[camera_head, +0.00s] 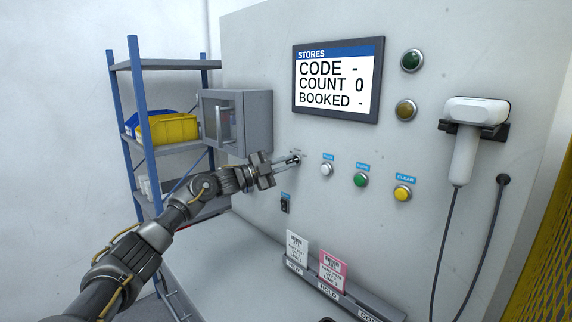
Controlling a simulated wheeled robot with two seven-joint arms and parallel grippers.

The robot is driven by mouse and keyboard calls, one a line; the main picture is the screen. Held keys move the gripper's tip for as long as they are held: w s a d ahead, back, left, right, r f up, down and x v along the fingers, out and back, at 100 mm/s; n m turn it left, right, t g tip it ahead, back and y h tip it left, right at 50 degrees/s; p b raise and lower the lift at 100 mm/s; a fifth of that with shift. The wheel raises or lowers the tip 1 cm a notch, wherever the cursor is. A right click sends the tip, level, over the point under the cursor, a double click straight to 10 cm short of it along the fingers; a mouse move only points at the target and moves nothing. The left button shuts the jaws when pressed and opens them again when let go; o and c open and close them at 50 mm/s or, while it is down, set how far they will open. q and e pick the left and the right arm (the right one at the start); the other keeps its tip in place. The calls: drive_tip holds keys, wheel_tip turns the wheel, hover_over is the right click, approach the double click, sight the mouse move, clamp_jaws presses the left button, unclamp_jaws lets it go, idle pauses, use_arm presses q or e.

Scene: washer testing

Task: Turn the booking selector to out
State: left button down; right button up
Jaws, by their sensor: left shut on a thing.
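The booking selector (299,158) is a small knob on the grey panel, below the screen and left of the white button. My left gripper (292,161) reaches it from the left and is shut on it. The fingers hide most of the knob, so I cannot tell which way it points. The screen (337,80) reads STORES, CODE -, COUNT 0, BOOKED -.
White (326,169), green (360,180) and yellow (402,193) buttons sit right of the selector, with a black switch (285,204) below. A scanner (466,140) hangs at right. Cards stand in a rack (361,297). A cabinet (254,122) is at left.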

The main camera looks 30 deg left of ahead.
use_arm(q)
drive_tip(key=c, duration=1.5)
unclamp_jaws()
drive_tip(key=shift+o, duration=0.2)
drive_tip(key=shift+s+a, duration=0.1)
